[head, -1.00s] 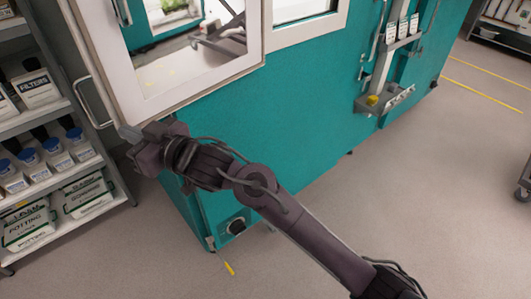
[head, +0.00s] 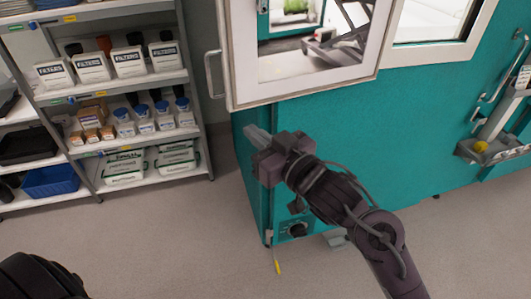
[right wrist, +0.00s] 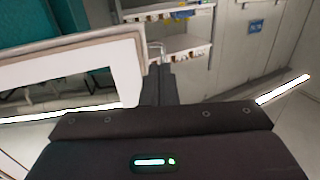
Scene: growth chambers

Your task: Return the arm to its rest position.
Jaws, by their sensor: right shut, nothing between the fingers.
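My right arm reaches in from the lower right in the head view. Its gripper (head: 257,136) is shut and empty, in front of the teal chamber's left corner and just below the lower edge of the white-framed door (head: 300,95) in the picture. The door's handle (head: 212,75) is up and to the left, apart from the gripper. In the right wrist view the closed fingers (right wrist: 160,84) point away from the camera, with the white door frame (right wrist: 125,60) close on their left. My left gripper is out of view.
A shelf rack (head: 158,82) with filter boxes, blue-capped bottles and potting bags stands on the left. A blue bin (head: 50,181) sits low beside it. The teal chamber (head: 400,125) fills the right. Grey floor (head: 170,245) is clear in front. A yellow floor mark (head: 277,266) lies below.

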